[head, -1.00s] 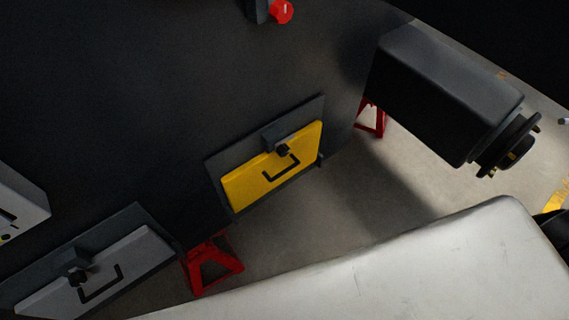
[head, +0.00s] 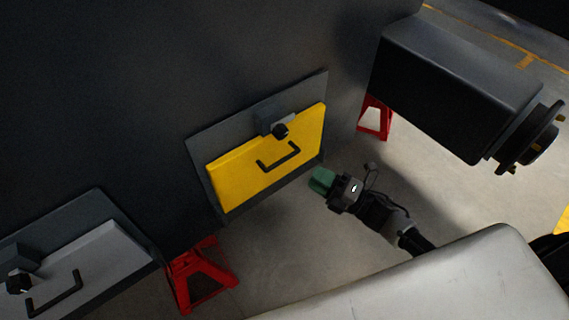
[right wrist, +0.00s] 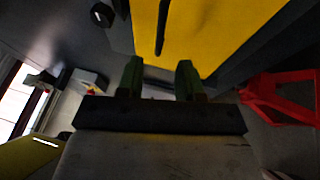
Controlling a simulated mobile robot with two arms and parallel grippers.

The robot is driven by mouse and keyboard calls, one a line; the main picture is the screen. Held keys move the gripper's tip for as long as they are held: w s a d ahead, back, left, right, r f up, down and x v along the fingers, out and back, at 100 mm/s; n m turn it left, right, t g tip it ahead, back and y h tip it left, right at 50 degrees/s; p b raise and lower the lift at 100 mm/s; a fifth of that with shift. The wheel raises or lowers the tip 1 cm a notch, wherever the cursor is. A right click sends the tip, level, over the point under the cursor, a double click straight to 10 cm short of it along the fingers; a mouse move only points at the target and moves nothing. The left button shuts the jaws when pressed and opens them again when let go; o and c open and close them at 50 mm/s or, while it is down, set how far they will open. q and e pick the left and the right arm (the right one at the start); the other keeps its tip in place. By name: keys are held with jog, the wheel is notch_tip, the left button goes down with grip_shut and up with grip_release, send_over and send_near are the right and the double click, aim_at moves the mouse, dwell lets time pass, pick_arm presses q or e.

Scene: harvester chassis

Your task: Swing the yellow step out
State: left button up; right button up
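The yellow step (head: 240,178) is a flat panel folded up against a dark plate on the chassis side. It has a black handle (head: 279,159) on its face and a dark round knob (head: 280,130) at its upper edge. My right gripper (head: 318,180) has green fingers and is to the lower right of the step, apart from it. In the right wrist view the two green fingers (right wrist: 158,78) are spread with nothing between them, and the yellow step (right wrist: 215,30) is ahead of them. My left gripper is not in view.
A similar grey panel (head: 80,265) with a handle is at the lower left. Red stands (head: 203,275) are under the chassis, another at the right (head: 375,118). A dark axle housing (head: 450,85) juts out at the right. Concrete floor lies below the step.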

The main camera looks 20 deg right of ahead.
aim_at(284, 158)
jog(key=x, duration=1)
grip_shut()
